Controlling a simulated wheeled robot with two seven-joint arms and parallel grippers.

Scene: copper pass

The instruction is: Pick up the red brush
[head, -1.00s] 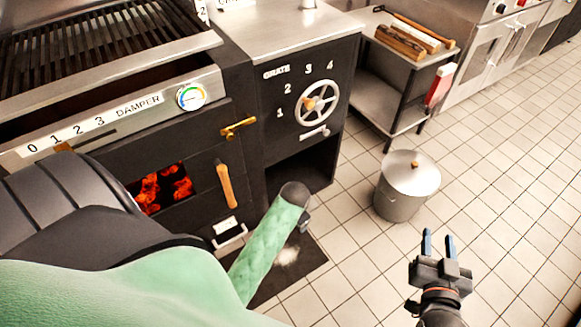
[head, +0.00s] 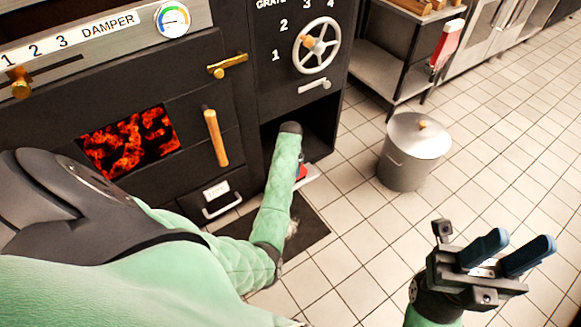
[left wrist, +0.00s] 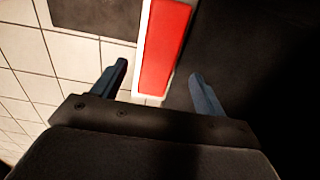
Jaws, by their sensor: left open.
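A red block with pale edges, which looks like the red brush (left wrist: 166,48), fills the upper middle of the left wrist view. My left gripper (left wrist: 160,80) is open, one dark blue finger on each side of the block's near end. Whether either finger touches it I cannot tell. In the head view only a small red bit of it (head: 301,172) shows behind my left forearm, by the opening under the grate wheel. My left gripper is mostly hidden there. My right gripper (head: 508,252) is open and empty, over the tiled floor at lower right.
The black stove with glowing coals (head: 130,137) and a wooden-handled door (head: 216,138) stands at left. A lidded metal pot (head: 413,155) stands on the tiles. A steel cart (head: 375,65) has another red and white item (head: 446,42) on its side. A dark mat (head: 312,226) lies below my left forearm.

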